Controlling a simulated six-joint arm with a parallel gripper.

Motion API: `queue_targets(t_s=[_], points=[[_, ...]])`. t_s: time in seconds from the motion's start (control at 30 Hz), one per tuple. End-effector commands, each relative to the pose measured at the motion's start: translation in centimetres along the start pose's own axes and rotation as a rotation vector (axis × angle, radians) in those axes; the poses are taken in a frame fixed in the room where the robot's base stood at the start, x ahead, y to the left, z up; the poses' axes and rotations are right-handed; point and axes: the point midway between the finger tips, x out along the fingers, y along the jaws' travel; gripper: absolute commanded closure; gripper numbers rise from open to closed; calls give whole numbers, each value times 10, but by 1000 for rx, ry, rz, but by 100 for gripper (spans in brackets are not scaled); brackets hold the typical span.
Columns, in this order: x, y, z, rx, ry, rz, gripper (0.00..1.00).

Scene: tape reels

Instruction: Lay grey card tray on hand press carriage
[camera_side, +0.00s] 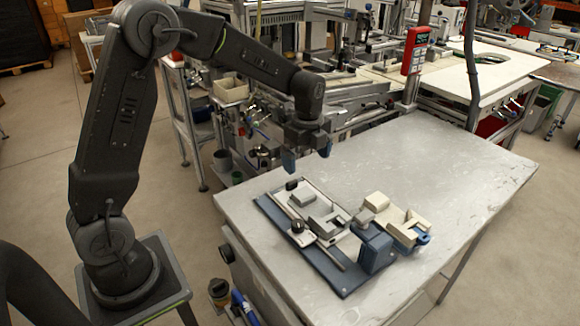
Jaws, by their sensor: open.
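A device that looks like the hand press (335,272) lies on the metal table, with a blue base plate, a pale rail, a black knob and a blue block at its right end. Small grey block-like parts (302,199) sit on its upper side; I cannot tell for certain which is the card tray or the carriage. A cream fixture with blue parts (400,218) stands just right of it. My gripper (307,157) hangs above the table's far left edge, beyond the press. Its two blue fingertips are apart, with nothing between them.
The grey metal table (440,160) is bare at the back and right. Behind it stand machine benches and a red control box (415,50) on a post. A white bin (230,90) sits on a cart at the left.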

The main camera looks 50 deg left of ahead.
Motion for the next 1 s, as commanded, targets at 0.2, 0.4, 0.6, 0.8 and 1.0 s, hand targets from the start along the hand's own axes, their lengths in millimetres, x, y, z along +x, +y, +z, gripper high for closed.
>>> queue_targets(t_s=[0.2, 0.4, 0.6, 0.8, 1.0], points=[[-56, 40, -18, -281, 4, -102, 0], [-105, 109, -38, -704, 70, -228, 0], [-124, 179, -53, -1114, 199, -327, 0], [-122, 225, -60, -1407, 330, -370, 0], [-119, 240, -62, -1514, 383, -375, 0]])
